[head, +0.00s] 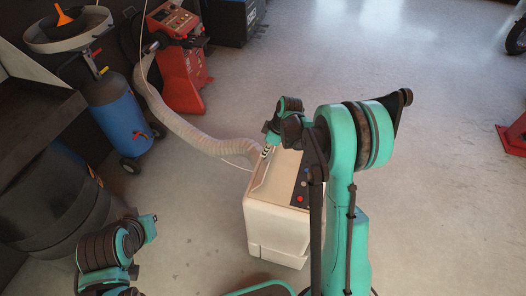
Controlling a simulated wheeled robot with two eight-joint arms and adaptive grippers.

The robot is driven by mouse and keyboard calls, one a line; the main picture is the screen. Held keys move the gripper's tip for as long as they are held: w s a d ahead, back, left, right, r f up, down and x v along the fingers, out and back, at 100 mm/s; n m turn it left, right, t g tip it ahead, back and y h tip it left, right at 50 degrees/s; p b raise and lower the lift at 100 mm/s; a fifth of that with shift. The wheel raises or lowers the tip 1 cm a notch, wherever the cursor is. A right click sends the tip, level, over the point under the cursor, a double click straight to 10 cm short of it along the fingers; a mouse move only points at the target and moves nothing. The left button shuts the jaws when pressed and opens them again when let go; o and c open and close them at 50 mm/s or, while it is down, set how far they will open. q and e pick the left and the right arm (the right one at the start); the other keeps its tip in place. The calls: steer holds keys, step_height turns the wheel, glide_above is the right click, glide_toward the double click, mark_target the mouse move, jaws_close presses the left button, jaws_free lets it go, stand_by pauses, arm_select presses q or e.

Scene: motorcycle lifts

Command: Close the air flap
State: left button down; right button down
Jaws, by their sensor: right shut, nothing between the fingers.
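A cream box-shaped unit (272,222) stands on the floor near the middle of the head view. Its top bears a dark control strip (300,190) with a red and a blue button. A pale corrugated hose (190,137) runs to its back left. I cannot clearly make out the air flap; my right arm hides part of the top. My right gripper (267,151) is shut and empty at the unit's back left top edge, near the hose end. I cannot tell whether it touches.
A red machine (183,65) stands at the back left, beside a blue wheeled tank (118,115) with a round pan (70,30) above. A dark drum (50,195) is at the left. A red object (514,135) is at the right edge. The floor right of the unit is clear.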

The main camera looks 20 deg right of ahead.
steer(key=s+d+t+y+b, duration=0.1)
steer(key=s+d+f+y+b, duration=0.1)
steer(key=b, duration=0.1)
steer(key=d+f+t+y+b, duration=0.1)
steer(key=d+b, duration=0.1)
steer(key=shift+s+d+f+t+y, duration=0.1)
steer(key=shift+s+f+t+y, duration=0.2)
steer(key=shift+s+y, duration=0.1)
steer(key=s+d+f+b, duration=0.1)
steer(key=d+f+b, duration=0.1)
steer(key=f+b, duration=0.1)
steer(key=shift+s+d, duration=0.25)
steer(key=shift+s, duration=0.1)
steer(key=shift+s+d+f+b, duration=0.2)
steer(key=shift+d+f+b, duration=0.05)
steer(key=shift+f+b, duration=0.2)
steer(key=shift+s+d+f+b, duration=0.15)
steer(key=shift+d+f+b, duration=0.05)
steer(key=shift+f+b, duration=0.25)
steer(key=shift+s+f, duration=0.15)
steer(key=shift+f, duration=0.1)
steer(key=shift+s+f, duration=0.1)
